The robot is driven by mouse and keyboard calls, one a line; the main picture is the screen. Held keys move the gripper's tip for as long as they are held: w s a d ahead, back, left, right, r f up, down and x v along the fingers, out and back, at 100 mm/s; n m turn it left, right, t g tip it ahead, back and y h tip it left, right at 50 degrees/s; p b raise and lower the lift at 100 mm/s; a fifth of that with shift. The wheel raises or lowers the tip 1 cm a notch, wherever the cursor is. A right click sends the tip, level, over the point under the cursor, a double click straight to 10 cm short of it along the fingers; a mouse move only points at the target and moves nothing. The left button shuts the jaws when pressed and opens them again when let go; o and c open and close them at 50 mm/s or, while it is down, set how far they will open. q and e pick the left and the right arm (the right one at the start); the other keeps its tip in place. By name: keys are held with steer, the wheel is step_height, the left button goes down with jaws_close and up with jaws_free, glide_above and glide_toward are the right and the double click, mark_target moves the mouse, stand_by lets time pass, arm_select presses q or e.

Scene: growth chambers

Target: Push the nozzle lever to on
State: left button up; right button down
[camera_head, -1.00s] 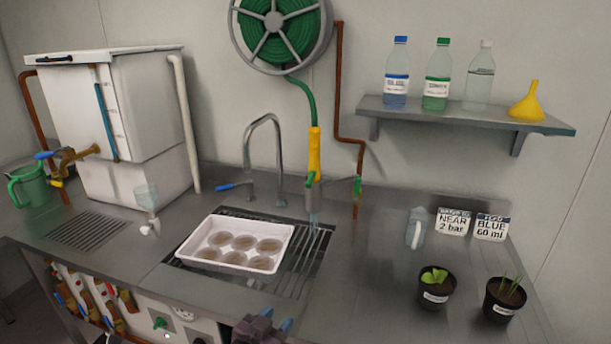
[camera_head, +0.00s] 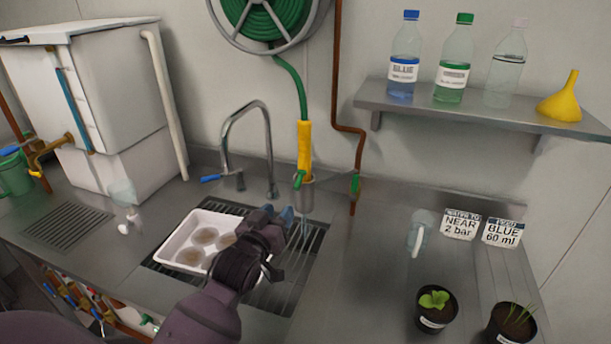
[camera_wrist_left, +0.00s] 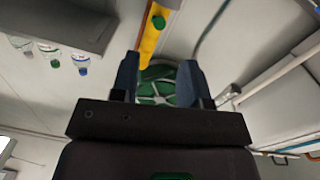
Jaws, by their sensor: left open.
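The yellow hose nozzle (camera_head: 304,148) hangs upright on the green hose above the sink grate, with its lower end in a grey holder. Its small green lever (camera_head: 299,180) shows at the nozzle's lower end. My left gripper (camera_head: 286,214) is open and empty, below and slightly left of the lever, apart from it. In the left wrist view the two blue-tipped fingers of my left gripper (camera_wrist_left: 160,80) are spread. The yellow nozzle (camera_wrist_left: 149,42) and a green part on it (camera_wrist_left: 158,22) show beyond the fingertips. My right gripper is not in view.
A white tray (camera_head: 169,240) of brown dishes lies under my left arm on the sink grate (camera_head: 296,270). A curved faucet (camera_head: 268,150) stands left of the nozzle. A copper pipe (camera_head: 336,80) with a green valve runs to its right. Potted plants stand at right.

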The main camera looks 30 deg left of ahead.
mark_target(295, 189)
arm_select(q)
steer(key=w, duration=0.3)
steer(key=w+a, duration=0.1)
steer(key=w, duration=0.1)
steer(key=w+p, duration=0.1)
steer(key=w, duration=0.2)
steer(key=shift+w+a+r, duration=0.2)
steer(key=shift+w+a, duration=0.3)
steer(key=shift+w, duration=0.7)
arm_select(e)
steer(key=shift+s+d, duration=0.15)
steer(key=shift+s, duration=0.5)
arm_select(q)
steer(key=shift+c, duration=0.4)
jaws_close()
steer(key=shift+f, duration=0.1)
